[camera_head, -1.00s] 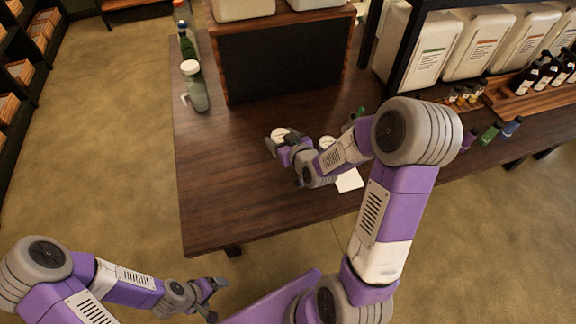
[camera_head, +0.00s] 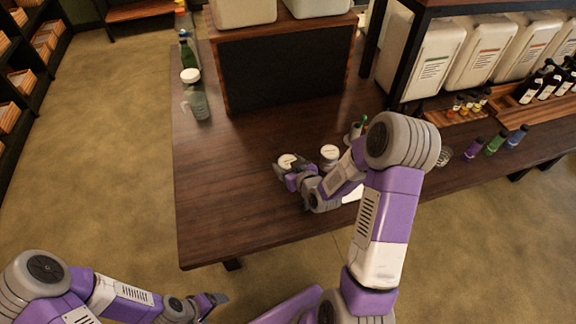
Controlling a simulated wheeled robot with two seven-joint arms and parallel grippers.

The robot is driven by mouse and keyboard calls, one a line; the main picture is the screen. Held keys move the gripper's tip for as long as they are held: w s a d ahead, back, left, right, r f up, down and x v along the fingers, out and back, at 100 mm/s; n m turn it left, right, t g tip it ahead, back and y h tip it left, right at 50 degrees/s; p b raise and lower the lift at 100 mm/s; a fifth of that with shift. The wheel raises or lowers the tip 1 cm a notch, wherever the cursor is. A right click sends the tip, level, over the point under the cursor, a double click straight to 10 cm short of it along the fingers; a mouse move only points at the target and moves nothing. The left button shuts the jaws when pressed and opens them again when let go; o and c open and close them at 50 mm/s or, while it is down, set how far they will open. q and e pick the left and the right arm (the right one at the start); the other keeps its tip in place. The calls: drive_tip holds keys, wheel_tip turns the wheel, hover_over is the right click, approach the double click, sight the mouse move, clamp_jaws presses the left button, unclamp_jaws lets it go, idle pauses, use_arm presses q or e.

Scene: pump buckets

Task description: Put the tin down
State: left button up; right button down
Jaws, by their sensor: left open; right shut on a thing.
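The tin (camera_head: 288,161) is a small round container with a white lid. It is between the fingers of my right gripper (camera_head: 283,170), over the middle of the dark wooden table (camera_head: 225,205). The gripper is shut on it and hides its lower part, so I cannot tell whether it touches the table. A second white-lidded tin (camera_head: 329,153) stands on the table just right of the gripper. My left gripper (camera_head: 214,303) is open and empty, low in front of the table and off its edge.
A dark board (camera_head: 290,75) with white containers above it stands at the back. Bottles (camera_head: 195,95) stand at the table's left edge. Small coloured bottles (camera_head: 496,142) and a white card (camera_head: 352,194) are to the right. The table's left front is clear.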

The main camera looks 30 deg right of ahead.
drive_tip(key=shift+r, duration=0.1)
drive_tip(key=shift+c, duration=0.8)
unclamp_jaws()
drive_tip(key=p+v, duration=0.3)
drive_tip(key=v, duration=0.3)
drive_tip(key=shift+s+r, duration=0.25)
drive_tip(key=shift+r, duration=0.05)
drive_tip(key=shift+f+p+v, duration=0.15)
drive_tip(key=shift+p+v, duration=1.2)
drive_tip(key=shift+p, duration=1.5)
drive_tip(key=shift+f+p+v, duration=0.1)
drive_tip(key=shift+p+v, duration=1.25)
drive_tip(key=shift+p, duration=1.45)
